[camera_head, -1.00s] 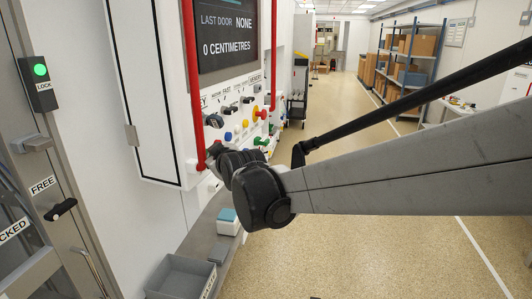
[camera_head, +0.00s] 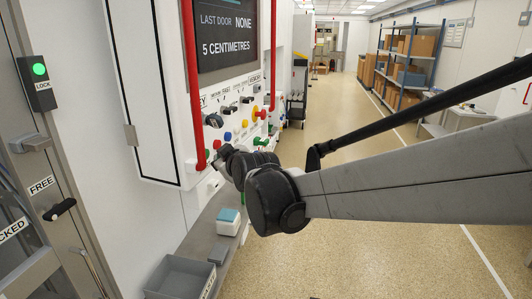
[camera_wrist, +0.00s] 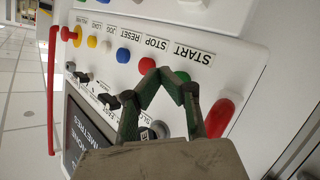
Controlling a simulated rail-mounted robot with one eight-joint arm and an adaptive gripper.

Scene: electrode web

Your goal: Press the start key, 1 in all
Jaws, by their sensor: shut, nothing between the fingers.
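The start key is the green button (camera_wrist: 183,76) under the START label (camera_wrist: 194,53) in the wrist view, partly covered by my fingers. My gripper (camera_wrist: 166,74) is shut and empty, with its fingertips together in front of the panel, beside the green button and near the red STOP button (camera_wrist: 147,65). Whether the tips touch anything cannot be told. In the head view, my gripper (camera_head: 222,156) is at the lower part of the white control panel, and I cannot make out the start key there.
A blue button (camera_wrist: 123,55) sits under RESET, with yellow and other controls beyond. Red rails (camera_head: 195,90) flank the display (camera_head: 225,35), which reads 5 CENTIMETRES. A small box with a blue top (camera_head: 228,220) and a grey bin (camera_head: 180,278) stand below. The aisle at right is clear.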

